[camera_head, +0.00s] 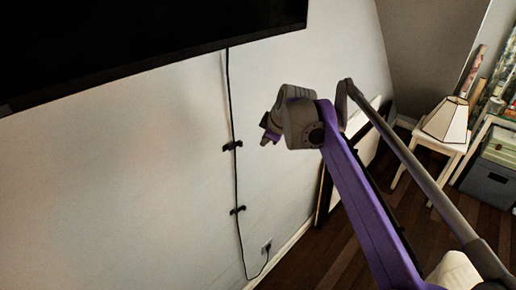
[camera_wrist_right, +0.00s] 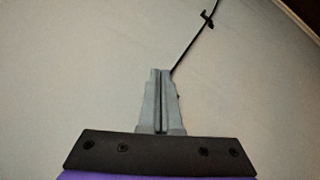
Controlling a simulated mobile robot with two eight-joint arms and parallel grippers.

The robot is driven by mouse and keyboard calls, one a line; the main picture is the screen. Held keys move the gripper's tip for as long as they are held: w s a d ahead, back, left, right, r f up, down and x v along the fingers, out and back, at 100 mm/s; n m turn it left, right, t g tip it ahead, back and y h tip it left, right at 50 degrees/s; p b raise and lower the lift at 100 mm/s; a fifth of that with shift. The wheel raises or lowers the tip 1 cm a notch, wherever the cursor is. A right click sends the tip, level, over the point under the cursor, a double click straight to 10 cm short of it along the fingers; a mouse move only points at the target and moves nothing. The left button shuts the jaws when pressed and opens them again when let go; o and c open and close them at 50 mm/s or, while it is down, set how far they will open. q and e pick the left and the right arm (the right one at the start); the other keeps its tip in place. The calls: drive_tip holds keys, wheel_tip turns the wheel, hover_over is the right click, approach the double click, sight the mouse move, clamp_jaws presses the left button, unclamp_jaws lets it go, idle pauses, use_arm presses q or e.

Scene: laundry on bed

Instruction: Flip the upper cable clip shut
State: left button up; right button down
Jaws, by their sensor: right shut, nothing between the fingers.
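The black cable (camera_head: 235,180) runs down the pale wall and passes through two dark clips. The upper cable clip (camera_head: 232,146) and the lower clip (camera_head: 238,210) both sit on it; whether the upper flap is open is too small to tell. My right gripper (camera_head: 265,138) is just right of the upper clip, apart from it in the picture. In the right wrist view my right gripper (camera_wrist_right: 160,71) is shut and empty, covering part of the cable (camera_wrist_right: 190,48). One clip (camera_wrist_right: 208,19) shows beyond the fingertips, probably the lower one. My left gripper is out of view.
A large black screen (camera_head: 130,40) hangs above the cable. The cable ends at a wall outlet (camera_head: 266,247). A framed panel (camera_head: 325,190) leans on the wall behind my right arm. A lamp (camera_head: 446,120) stands on a white stool at right. The wall left of the cable is clear.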

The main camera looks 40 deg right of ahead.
drive_tip(key=shift+s+d+r, duration=0.2)
drive_tip(key=shift+d+r, duration=0.15)
drive_tip(key=shift+r, duration=0.3)
drive_tip(key=shift+s+d+r, duration=0.25)
drive_tip(key=shift+d+r, duration=0.05)
drive_tip(key=shift+r, duration=0.35)
drive_tip(key=shift+s+d+r, duration=0.2)
drive_tip(key=shift+d+r, duration=0.15)
drive_tip(key=shift+r, duration=0.3)
